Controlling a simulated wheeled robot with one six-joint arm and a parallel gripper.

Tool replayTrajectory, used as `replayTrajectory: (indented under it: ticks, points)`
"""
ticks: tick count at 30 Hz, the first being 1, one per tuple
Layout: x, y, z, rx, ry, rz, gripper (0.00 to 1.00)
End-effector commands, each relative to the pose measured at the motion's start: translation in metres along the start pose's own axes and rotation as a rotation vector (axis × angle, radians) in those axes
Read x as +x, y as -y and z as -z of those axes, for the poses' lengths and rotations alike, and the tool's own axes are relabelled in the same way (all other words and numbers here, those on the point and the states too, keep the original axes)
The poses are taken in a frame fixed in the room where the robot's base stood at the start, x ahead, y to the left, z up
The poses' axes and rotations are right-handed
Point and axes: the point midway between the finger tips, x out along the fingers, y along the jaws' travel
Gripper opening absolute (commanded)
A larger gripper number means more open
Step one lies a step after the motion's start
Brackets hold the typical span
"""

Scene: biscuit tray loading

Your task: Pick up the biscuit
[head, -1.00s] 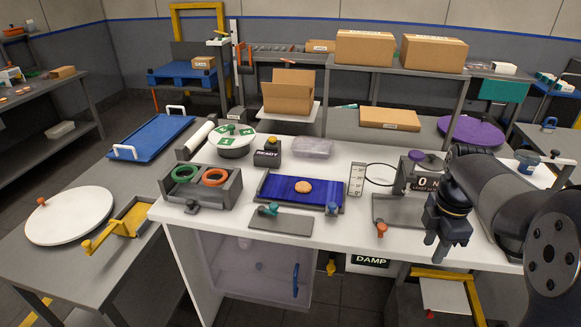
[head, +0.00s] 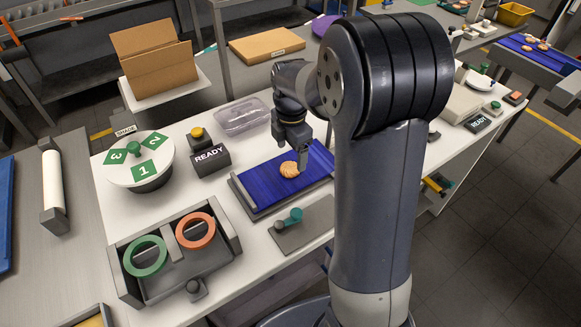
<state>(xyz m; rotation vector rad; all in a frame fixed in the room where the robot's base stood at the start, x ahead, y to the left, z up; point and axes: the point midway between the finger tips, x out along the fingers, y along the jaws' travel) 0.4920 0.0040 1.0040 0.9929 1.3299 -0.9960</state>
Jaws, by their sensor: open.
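The biscuit (head: 289,169) is round and golden brown. It lies on the blue ribbed surface of a grey-edged tray or short conveyor (head: 262,186) on the white table. My gripper (head: 300,168) is open and points down, close by the biscuit's right side in the head view. Its fingertips are small and dark, and I cannot tell whether they touch the biscuit or straddle it. My arm reaches in from the right and hides the right end of the blue surface.
A black READY box (head: 210,160) with a yellow button and a clear plastic box (head: 242,116) stand behind. A numbered white turntable (head: 116,168) is at left. A holder with green (head: 145,270) and orange (head: 194,241) rings is in front. A grey plate (head: 312,225) with a teal knob lies nearby.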

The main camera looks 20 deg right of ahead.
Motion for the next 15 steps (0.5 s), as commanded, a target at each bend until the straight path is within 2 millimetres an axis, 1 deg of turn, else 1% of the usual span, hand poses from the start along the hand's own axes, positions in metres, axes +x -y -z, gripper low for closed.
replayTrajectory:
  ticks: [6,9,12,15]
  points:
    - [0.032,0.002,-0.002,0.001,-0.002,0.006,0.77]
    - [0.043,0.002,-0.002,0.000,-0.001,0.003,0.77]
    - [0.048,0.002,-0.002,0.000,0.000,0.002,0.77]
    - [0.048,0.001,-0.002,0.000,0.000,0.000,0.77]
